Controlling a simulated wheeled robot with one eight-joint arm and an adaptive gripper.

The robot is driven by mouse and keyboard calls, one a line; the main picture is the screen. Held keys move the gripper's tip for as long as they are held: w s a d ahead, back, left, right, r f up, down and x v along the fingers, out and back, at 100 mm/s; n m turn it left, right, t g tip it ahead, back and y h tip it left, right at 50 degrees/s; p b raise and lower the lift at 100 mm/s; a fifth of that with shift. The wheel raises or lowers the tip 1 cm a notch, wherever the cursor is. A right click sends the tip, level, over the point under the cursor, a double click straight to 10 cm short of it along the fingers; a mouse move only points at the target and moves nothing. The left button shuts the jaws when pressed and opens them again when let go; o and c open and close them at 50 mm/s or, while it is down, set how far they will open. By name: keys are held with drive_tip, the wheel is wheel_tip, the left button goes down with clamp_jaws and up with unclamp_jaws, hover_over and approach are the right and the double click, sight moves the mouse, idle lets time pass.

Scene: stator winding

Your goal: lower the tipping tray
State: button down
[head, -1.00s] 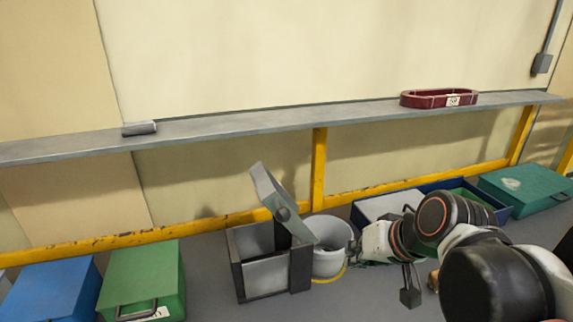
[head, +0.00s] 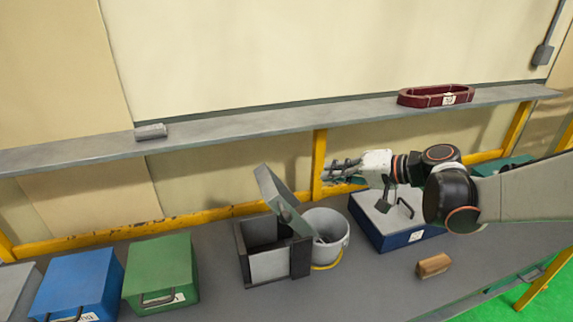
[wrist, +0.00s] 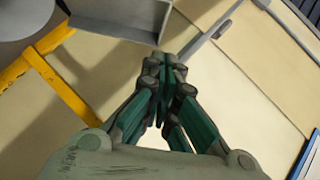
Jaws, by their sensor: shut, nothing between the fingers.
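The tipping tray (head: 277,198) is a grey tray tilted steeply up above a dark-framed grey box (head: 268,266) on the bench. Its upper end leans to the left and its lower end reaches toward a white bucket (head: 328,230). My gripper (head: 326,174) is shut and empty, to the right of the tray's raised end and apart from it, above the bucket in the picture. In the wrist view, my gripper's green fingers (wrist: 165,75) are together, and a grey tray-like part (wrist: 120,14) shows beyond the tips.
Green (head: 162,268) and blue (head: 82,284) boxes stand at the left. A blue box with a pale lid (head: 385,236) is under my arm. A brown block (head: 433,266) lies on open bench at the right. A shelf (head: 230,125) on yellow posts runs behind, bearing a dark red ring (head: 436,95).

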drive_tip(key=shift+w+r, duration=0.1)
idle(0.4)
drive_tip(key=s+a+f+x, duration=0.1)
drive_tip(key=s+x, duration=0.1)
drive_tip(key=x, duration=1)
drive_tip(key=shift+a, duration=0.3)
drive_tip(key=shift+f, duration=0.1)
drive_tip(key=s+a+f+n+h+b, duration=0.2)
drive_tip(key=a+f+h+b, duration=0.2)
drive_tip(key=a+f, duration=0.4)
drive_tip(key=s+a+f+n+t+h+b, duration=0.1)
drive_tip(key=s+a+f+n+h+b, duration=0.1)
drive_tip(key=a+f+b, duration=0.4)
wheel_tip(320, 180, down, 2)
drive_tip(key=shift+s+a+f+n+h+b, duration=0.15)
drive_tip(key=shift+s+a+n+h+b, duration=0.25)
drive_tip(key=shift+a+h, duration=0.7)
